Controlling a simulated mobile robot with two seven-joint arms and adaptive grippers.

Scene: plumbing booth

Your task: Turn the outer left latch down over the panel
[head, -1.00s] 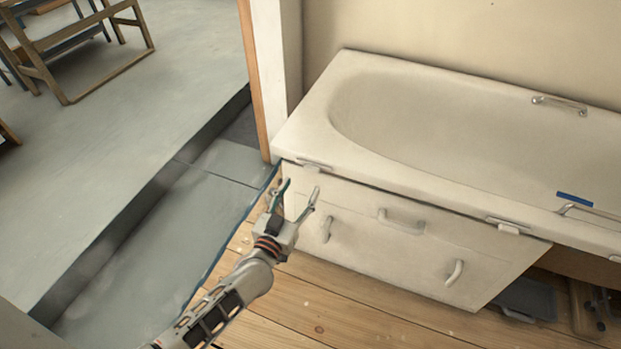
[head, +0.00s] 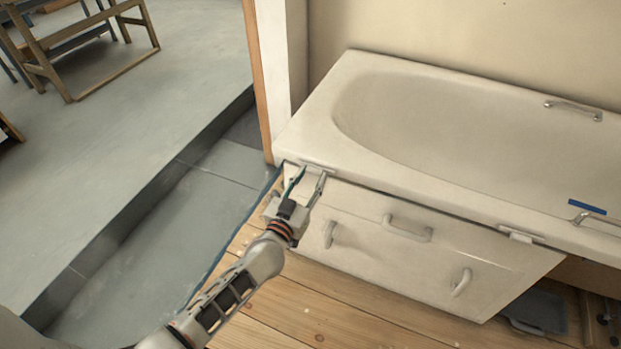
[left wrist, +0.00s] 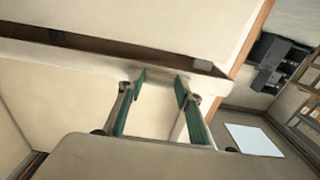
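The outer left latch (head: 316,166) is a small pale fitting under the bath rim, at the left end of the white front panel (head: 375,258). My left gripper (head: 311,175) is open, its two fingers apart and tips just below that latch, partly covering it. I cannot tell whether they touch it. In the left wrist view the open fingers (left wrist: 159,78) point at the rim edge with nothing seen between them. A small grey tab (left wrist: 203,65) shows there beyond the right finger; I cannot tell which fitting it is. My right gripper is out of view.
Another latch (head: 520,234) sits further right under the rim of the bathtub (head: 440,185). The panel carries several white handles, one a wide handle (head: 407,229). A wooden post (head: 262,80) stands left of the bath. The wooden floor (head: 290,300) before the panel is clear.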

